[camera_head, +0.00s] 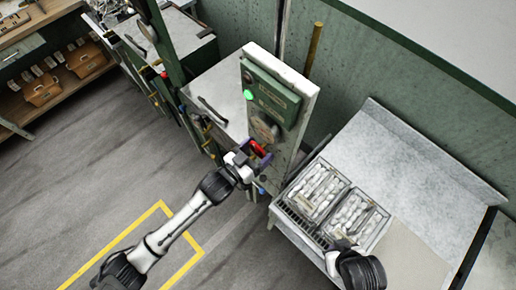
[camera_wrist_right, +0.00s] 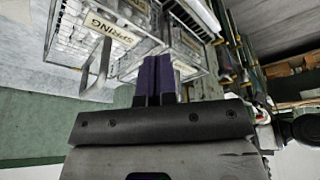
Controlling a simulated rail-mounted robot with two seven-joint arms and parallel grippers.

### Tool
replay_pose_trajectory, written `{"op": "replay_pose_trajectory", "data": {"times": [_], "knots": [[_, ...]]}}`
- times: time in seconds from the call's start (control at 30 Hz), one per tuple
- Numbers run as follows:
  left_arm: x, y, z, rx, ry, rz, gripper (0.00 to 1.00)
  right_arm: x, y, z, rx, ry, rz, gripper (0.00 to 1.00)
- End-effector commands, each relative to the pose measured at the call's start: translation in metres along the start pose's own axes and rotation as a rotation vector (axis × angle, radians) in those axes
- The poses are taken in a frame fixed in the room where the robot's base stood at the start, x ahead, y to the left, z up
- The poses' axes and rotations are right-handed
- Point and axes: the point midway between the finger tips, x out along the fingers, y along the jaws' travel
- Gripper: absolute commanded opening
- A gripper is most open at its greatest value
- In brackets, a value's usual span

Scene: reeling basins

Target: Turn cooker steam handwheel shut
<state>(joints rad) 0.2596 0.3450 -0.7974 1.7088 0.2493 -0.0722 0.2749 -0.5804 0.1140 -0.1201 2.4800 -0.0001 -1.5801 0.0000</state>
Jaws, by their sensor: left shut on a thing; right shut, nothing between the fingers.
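The cooker steam handwheel (camera_head: 257,147) shows as a small red part low on the front of the upright cabinet; most of it is hidden by my gripper. My left gripper (camera_head: 256,157) reaches it from the lower left and is shut on it. How far the wheel is turned cannot be seen. My right gripper (camera_head: 341,246) is at the near edge of the basket table, far from the handwheel. In the right wrist view its purple fingers (camera_wrist_right: 155,80) are together with nothing between them, near the wire baskets.
The cabinet has a green panel (camera_head: 272,98) with a lit green button (camera_head: 248,94). Wire baskets (camera_head: 317,190) of pale cocoons stand on a metal table (camera_head: 414,151) at right, labelled SPRING in the wrist view. A wooden shelf (camera_head: 58,98) is at far left. The floor at left is clear.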

Motion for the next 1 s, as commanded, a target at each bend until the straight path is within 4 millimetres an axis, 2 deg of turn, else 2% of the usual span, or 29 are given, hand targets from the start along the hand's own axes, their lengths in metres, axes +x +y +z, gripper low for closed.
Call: {"op": "replay_pose_trajectory", "data": {"times": [0.43,1.0], "knots": [[0.0,-0.0009,-0.0006,0.255,0.0,0.0,0.51,-0.0056,0.0025,-0.0013,-0.008,-0.001,0.006,0.0],[0.0,-0.0012,-0.0003,0.315,0.001,0.0,0.52,-0.0063,0.0022,-0.0017,-0.006,-0.001,0.005,0.0]]}}
